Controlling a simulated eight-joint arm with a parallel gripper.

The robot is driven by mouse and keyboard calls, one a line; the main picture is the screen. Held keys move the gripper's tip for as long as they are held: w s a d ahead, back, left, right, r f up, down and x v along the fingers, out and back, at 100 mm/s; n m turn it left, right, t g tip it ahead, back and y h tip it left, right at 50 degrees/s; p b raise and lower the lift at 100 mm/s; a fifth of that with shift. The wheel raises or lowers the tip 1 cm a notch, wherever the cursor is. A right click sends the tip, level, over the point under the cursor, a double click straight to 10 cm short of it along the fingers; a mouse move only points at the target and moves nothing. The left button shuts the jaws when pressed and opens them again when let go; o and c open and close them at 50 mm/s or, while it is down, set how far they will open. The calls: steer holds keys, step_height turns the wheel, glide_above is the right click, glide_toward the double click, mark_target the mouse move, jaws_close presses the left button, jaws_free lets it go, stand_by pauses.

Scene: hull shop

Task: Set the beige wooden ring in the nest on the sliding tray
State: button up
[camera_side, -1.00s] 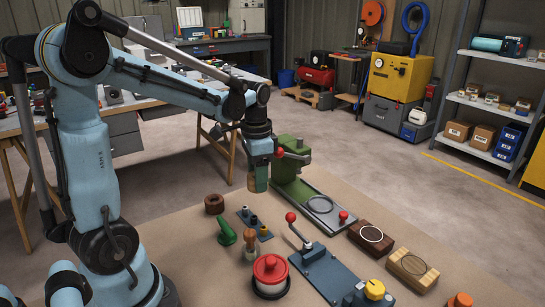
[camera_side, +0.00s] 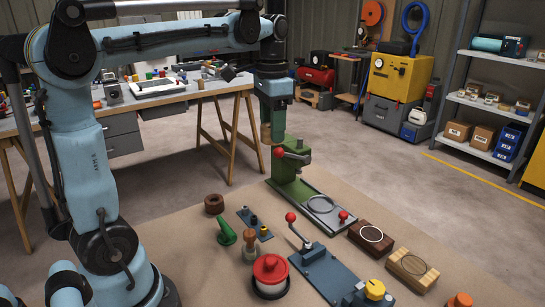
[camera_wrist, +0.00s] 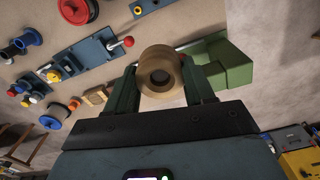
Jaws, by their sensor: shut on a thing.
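The beige wooden ring (camera_wrist: 160,74) is clamped between the two green jaws of my gripper (camera_wrist: 163,84) in the wrist view, its hole facing the camera. In the side view my gripper (camera_side: 272,130) is raised above the table, over the left part of the green press (camera_side: 286,165); the ring shows only as a small tan patch between the jaws. The sliding tray (camera_side: 333,225) extends from the press toward the lower right, with the round nest (camera_side: 321,204) on it. The nest looks empty. My gripper is well above and left of the nest.
A red-knobbed lever (camera_side: 290,217) stands on a blue plate (camera_side: 325,272) in front of the tray. A dark wooden block (camera_side: 366,244) and a light wooden block (camera_side: 401,272) lie to its right.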

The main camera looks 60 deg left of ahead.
steer(key=w+d+n, duration=0.4)
steer(key=w, duration=0.9)
glide_above(320, 205)
step_height(320, 205, down, 13)
steer(key=shift+f, duration=3.45)
steer(key=shift+f, duration=0.55)
steer(key=o, duration=0.8)
steer(key=shift+c, duration=0.2)
step_height(320, 205, up, 11)
